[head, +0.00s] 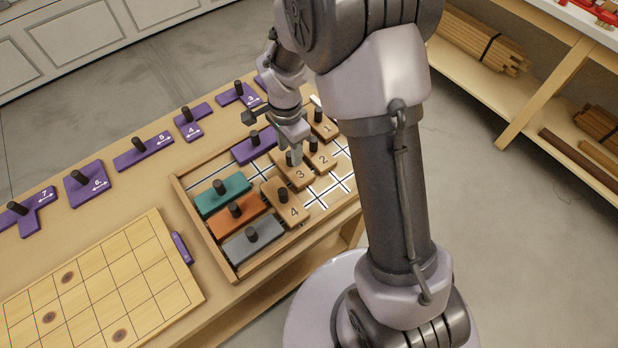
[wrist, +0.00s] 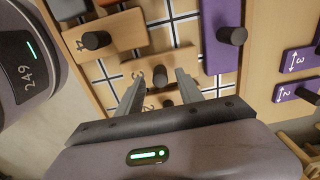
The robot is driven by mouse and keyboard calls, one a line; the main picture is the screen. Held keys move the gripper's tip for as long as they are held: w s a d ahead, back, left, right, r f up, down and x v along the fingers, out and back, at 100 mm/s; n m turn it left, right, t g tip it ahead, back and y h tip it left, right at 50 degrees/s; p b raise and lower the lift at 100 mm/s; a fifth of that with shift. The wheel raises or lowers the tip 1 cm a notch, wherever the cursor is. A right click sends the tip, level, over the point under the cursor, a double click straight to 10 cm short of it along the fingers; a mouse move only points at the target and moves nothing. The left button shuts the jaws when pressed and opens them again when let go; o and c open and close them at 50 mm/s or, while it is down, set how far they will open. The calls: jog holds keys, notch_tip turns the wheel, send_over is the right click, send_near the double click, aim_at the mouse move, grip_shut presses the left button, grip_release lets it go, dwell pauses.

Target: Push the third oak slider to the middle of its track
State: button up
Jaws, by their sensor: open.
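The third oak slider (head: 300,175) carries the number 3 and a dark knob, and sits in the wooden tray (head: 229,272) between the other oak sliders. My gripper (head: 293,152) is pointed down over it. In the wrist view the open fingers (wrist: 160,74) stand on either side of the slider's knob, with a gap visible on both sides; I cannot tell how low the tips are. Oak slider 4 (head: 283,198) lies to its left in the head view, and oak sliders 2 (head: 323,160) and 1 (head: 325,128) to its right. The gripper partly hides slider 3's far end.
Teal (head: 222,193), orange (head: 233,216) and grey (head: 255,242) blocks fill the tray's left part. A purple block (head: 254,146) lies at its far side. White crossed track lines (head: 318,198) show bare near the front. A gridded board (head: 105,285) and several purple pieces lie outside.

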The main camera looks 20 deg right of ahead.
jog(key=shift+r+p, duration=1.7)
jog(key=shift+r, duration=1)
